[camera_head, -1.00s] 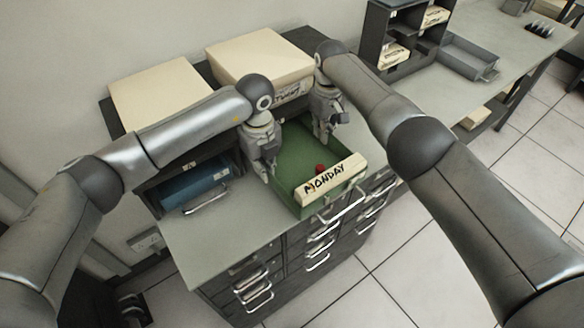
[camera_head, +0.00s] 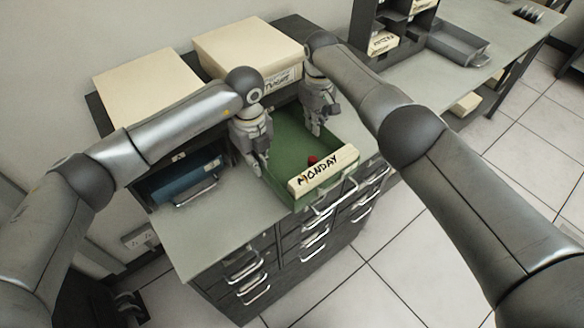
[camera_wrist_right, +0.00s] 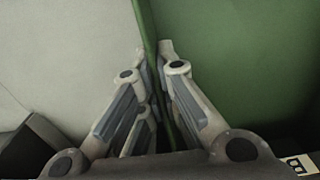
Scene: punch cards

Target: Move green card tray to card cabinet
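The green card tray (camera_head: 337,130) lies on the light top of a grey cabinet with several handled drawers (camera_head: 253,266). Its cream front label (camera_head: 323,172) reads MONDAY. A small red knob or object (camera_head: 312,160) shows just behind the label. My left gripper (camera_head: 261,171) is at the tray's left wall; its fingertips are too small to tell whether they grip. My right gripper (camera_head: 318,131) is at the opposite wall. In the right wrist view, that gripper (camera_wrist_right: 154,50) has its fingers closed on either side of the thin green wall (camera_wrist_right: 150,28).
Two cream-lidded boxes (camera_head: 247,45) stand behind the tray. A blue tray (camera_head: 186,184) sits in an open slot at left. A dark shelf unit (camera_head: 366,25) and an empty grey tray (camera_head: 459,46) are on a table at upper right. Tiled floor is clear in front.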

